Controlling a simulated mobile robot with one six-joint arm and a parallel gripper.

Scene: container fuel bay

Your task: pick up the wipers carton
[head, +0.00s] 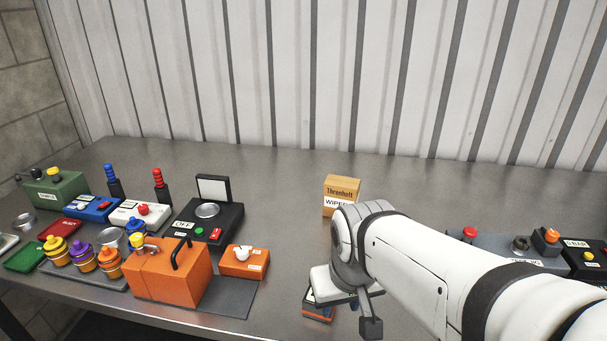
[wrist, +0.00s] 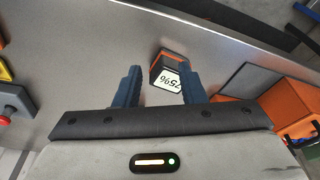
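The wipers carton (head: 341,187) is a small tan box with a white label partly reading "WIPE". It stands upright on the metal bench near the middle in the head view, its lower part cut off by my arm. It does not show in the wrist view. My gripper (wrist: 159,72) is open, with its two dark fingers apart and nothing held between them. In the head view it is in front of the carton, nearer the bench's front edge, and mostly hidden by my wrist.
A small dark and orange device (head: 318,308) marked 75% lies below my gripper; it also shows in the wrist view (wrist: 168,72). Orange boxes (head: 168,272) and a black unit (head: 206,220) stand left. Control boxes (head: 507,250) stand right. Bench around the carton is clear.

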